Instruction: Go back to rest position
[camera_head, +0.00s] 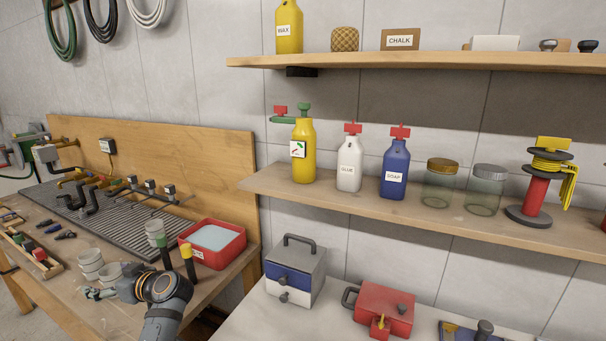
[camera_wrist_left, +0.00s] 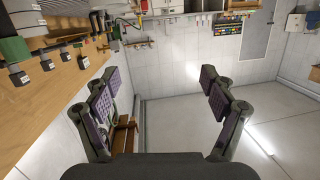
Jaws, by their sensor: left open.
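My left gripper (camera_head: 98,293) is over the wooden workbench at the lower left in the head view, partly hidden behind my own wrist. In the left wrist view the gripper (camera_wrist_left: 160,88) is open, its two padded fingers wide apart with nothing between them. A green coiled hose (camera_head: 61,44), a black one (camera_head: 101,33) and a white one (camera_head: 148,22) hang on the wall at the upper left, well away from the gripper. My right gripper is not in view.
The workbench (camera_head: 105,316) holds pale cups (camera_head: 91,262), a red basin (camera_head: 213,257) and black pipes close to my left arm. A shelf (camera_head: 330,205) with bottles and jars is to the right. In the left wrist view, open floor (camera_wrist_left: 200,130) shows beyond the fingers.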

